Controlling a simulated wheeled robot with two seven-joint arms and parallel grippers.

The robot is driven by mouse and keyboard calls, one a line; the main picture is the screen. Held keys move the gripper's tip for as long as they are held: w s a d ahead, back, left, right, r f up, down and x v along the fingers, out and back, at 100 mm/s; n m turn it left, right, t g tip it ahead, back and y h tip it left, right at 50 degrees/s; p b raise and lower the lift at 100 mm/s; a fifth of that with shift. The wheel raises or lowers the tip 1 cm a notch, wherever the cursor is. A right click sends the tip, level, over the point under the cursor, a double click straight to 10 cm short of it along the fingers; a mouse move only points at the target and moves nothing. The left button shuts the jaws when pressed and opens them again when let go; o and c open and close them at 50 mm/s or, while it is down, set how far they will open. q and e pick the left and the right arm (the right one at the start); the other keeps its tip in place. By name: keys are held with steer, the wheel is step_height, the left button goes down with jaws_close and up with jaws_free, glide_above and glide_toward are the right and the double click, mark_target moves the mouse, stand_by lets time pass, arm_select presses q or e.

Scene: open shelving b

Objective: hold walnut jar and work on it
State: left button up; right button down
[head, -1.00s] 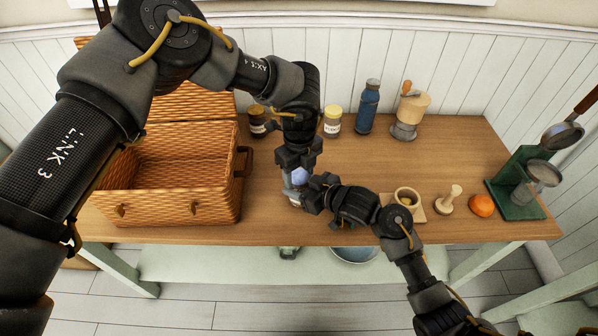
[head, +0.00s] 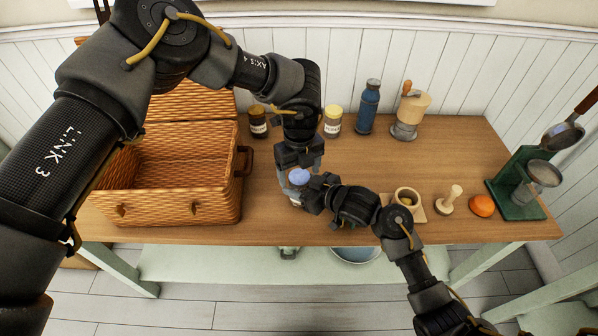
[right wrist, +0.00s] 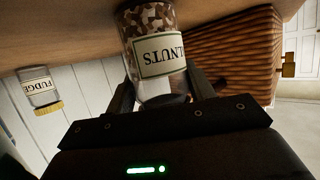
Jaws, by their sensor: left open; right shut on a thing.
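In the right wrist view the jar (right wrist: 163,52) appears upside down, with nuts behind glass and a label reading "NUTS". My right gripper (head: 309,188) comes in from the right and is shut on the jar's side; its fingers flank the glass in the right wrist view (right wrist: 163,88). My left gripper (head: 299,162) points down just above the lid, open; the lid shows below it. The jar's lower part is mostly hidden in the head view.
An open wicker basket (head: 165,207) stands close on the left. Behind are a dark-lidded jar (head: 258,127), a yellow-lidded fudge jar (head: 332,128), a blue bottle (head: 368,108) and a grinder (head: 411,110).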

arm_select(q)
steer(key=shift+r, duration=2)
steer(key=shift+c, duration=0.4)
step_height(320, 180, up, 2)
steer(key=shift+d+r+n, duration=0.1)
steer(key=shift+r+n, duration=0.05)
steer(key=shift+n, duration=0.95)
steer(key=shift+r+n, duration=0.6)
steer(key=shift+f, duration=0.15)
steer(key=shift+f, duration=3.9)
